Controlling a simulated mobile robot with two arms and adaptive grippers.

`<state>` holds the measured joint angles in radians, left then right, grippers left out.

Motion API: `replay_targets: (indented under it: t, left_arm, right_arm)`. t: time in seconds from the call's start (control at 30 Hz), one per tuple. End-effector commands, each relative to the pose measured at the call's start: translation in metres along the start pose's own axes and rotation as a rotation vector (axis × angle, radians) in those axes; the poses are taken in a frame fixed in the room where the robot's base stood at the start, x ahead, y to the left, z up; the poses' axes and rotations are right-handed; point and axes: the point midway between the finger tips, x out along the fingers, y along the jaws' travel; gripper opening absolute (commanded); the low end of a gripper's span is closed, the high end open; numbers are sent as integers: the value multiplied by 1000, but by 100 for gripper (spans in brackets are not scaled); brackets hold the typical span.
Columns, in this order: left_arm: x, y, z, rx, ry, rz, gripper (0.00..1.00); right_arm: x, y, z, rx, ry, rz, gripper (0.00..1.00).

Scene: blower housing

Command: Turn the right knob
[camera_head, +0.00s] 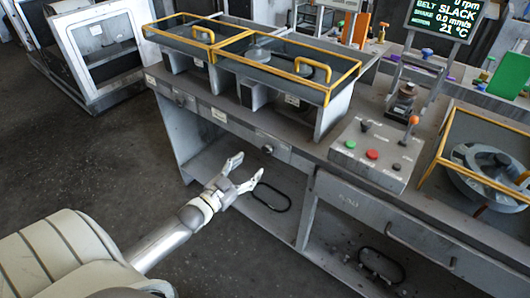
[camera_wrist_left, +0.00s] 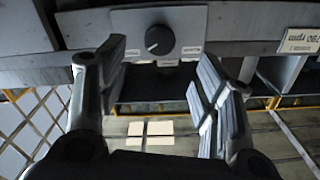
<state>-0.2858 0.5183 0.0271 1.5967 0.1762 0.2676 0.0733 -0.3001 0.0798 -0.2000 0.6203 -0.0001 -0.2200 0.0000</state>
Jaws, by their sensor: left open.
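A round black knob (camera_head: 267,149) sits on a grey plate on the bench's front face, below the yellow-framed housings. In the left wrist view the knob (camera_wrist_left: 160,40) shows at top centre with a light pointer mark and small labels around it. My left gripper (camera_head: 248,166) is open and empty, just in front of and below the knob in the head view. In the left wrist view its two fingers (camera_wrist_left: 162,72) stand apart, with the knob appearing between and beyond the tips. Contact with the knob is not visible. My right gripper is not in view.
Yellow-framed housings (camera_head: 262,56) stand on the bench above. A control box (camera_head: 374,154) with green and red buttons stands to the right, beside a yellow cage (camera_head: 460,124) holding a round metal part. A black belt loop (camera_head: 272,206) lies on the lower shelf. Floor at left is clear.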

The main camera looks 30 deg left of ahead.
Motion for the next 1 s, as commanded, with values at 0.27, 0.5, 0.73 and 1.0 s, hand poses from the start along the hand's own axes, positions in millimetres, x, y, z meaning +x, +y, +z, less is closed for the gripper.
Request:
replay_targets:
  t: [0.27,0.5,0.73,1.0]
  left_arm:
    - [44,0,-1,1,1,-1,59]
    - [75,0,0,1,-1,0,59]
    - [90,0,1,2,-2,1,59]
    - [92,0,1,1,-3,1,59]
  right_arm:
    - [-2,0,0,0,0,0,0]
    - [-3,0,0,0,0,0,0]
    - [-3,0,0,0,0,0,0]
    - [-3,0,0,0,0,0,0]
